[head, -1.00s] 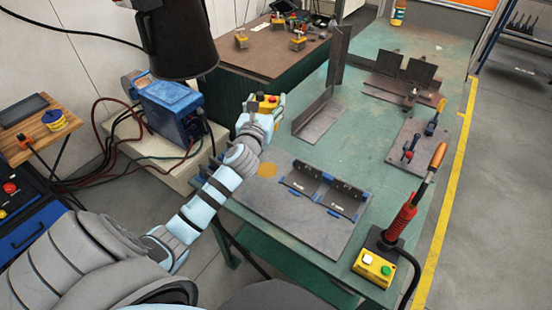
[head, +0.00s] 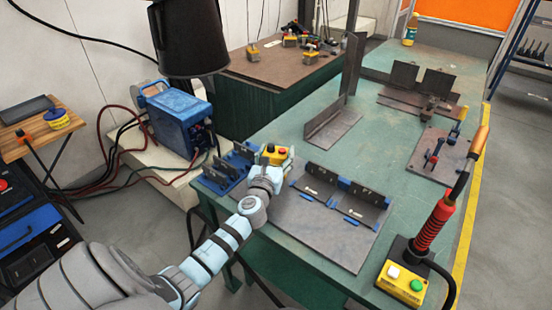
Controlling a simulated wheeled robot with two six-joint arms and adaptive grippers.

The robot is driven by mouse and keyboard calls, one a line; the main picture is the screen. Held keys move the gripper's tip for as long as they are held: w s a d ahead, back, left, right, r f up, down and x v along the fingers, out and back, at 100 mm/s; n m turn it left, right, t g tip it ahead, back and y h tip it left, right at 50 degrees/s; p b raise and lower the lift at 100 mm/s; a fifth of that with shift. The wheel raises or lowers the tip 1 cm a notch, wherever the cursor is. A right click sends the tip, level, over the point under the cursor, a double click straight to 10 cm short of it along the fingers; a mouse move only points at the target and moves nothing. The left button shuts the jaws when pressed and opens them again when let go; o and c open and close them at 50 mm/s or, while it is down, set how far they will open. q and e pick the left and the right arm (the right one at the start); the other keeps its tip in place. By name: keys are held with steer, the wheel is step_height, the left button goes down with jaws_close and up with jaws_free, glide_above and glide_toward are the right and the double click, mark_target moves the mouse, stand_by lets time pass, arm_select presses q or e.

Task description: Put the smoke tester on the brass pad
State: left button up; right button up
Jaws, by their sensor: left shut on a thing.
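My left gripper (head: 277,160) is shut on the smoke tester (head: 270,153), a small yellow box with a red button and a dark one on top. It is over the left end of the grey steel plate on the green bench. I cannot tell whether the tester touches the plate. The brass pad, a flat round disc on that plate, is hidden behind my gripper and forearm. My right gripper is not in view.
Blue-and-grey angle brackets (head: 343,196) stand on the plate, right of my gripper. A blue fixture (head: 228,168) stands just left. A tall angle piece (head: 335,122) is behind. A torch stand with a yellow button box (head: 402,284) is at the front right.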

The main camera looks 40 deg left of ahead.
arm_select(q)
steer(key=shift+r, duration=0.1)
steer(key=o, duration=1.7)
steer(key=shift+r, duration=0.15)
steer(key=p+v, duration=0.1)
steer(key=v, duration=1.1)
steer(key=shift+s+p, duration=0.1)
steer(key=shift+p, duration=0.25)
steer(key=shift+f, duration=0.2)
